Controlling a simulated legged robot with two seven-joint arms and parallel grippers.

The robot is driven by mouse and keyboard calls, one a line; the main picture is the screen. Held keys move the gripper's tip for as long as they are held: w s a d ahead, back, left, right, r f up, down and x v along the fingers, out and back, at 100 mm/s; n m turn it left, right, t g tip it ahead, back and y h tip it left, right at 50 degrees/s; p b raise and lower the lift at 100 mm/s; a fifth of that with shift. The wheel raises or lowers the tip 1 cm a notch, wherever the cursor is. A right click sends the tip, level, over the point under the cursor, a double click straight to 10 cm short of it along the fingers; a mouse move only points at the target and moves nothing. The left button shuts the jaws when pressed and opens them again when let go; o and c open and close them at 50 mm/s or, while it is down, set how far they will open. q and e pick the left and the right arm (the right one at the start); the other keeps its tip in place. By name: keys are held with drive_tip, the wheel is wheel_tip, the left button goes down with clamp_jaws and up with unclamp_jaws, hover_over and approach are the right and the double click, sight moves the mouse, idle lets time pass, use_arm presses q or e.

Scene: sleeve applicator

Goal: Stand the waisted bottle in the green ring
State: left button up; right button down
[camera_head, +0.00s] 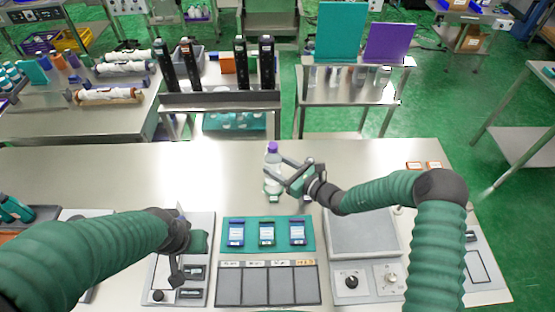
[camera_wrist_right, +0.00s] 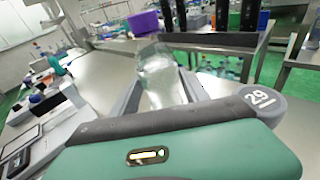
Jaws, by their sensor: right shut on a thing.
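The waisted bottle (camera_head: 272,162) is clear with a purple cap and looks upright in the head view, over the back half of the table. My right gripper (camera_head: 280,170) is shut on it from the right. In the right wrist view the clear bottle (camera_wrist_right: 160,80) sits between the fingers. A small green-and-white piece, probably the green ring (camera_head: 272,198), shows directly below the bottle; I cannot tell whether the bottle rests in it or hangs above. My left gripper (camera_head: 177,272) is low over the grey panel at the left, its opening unclear.
A teal mat (camera_head: 226,221) with several blue-and-white packs lies in front of the bottle, with a grey compartment tray (camera_head: 268,304) before it. A grey device with knobs (camera_head: 362,232) stands to the right. The table behind and left of the bottle is clear.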

drive_tip(key=shift+s+f+b, duration=0.15)
drive_tip(key=shift+f+b, duration=0.15)
drive_tip(key=shift+f, duration=0.15)
drive_tip(key=shift+s+f+b, duration=0.2)
drive_tip(key=shift+s+b, duration=0.1)
use_arm(q)
drive_tip(key=shift+s+f, duration=0.25)
drive_tip(key=shift+f, duration=0.3)
use_arm(e)
drive_tip(key=shift+w+f, duration=0.1)
drive_tip(key=shift+w, duration=0.1)
use_arm(q)
drive_tip(key=shift+s+r, duration=0.1)
drive_tip(key=shift+s, duration=0.1)
use_arm(e)
drive_tip(key=shift+s, duration=0.25)
use_arm(q)
drive_tip(key=shift+w, duration=0.1)
use_arm(e)
drive_tip(key=shift+w, duration=0.15)
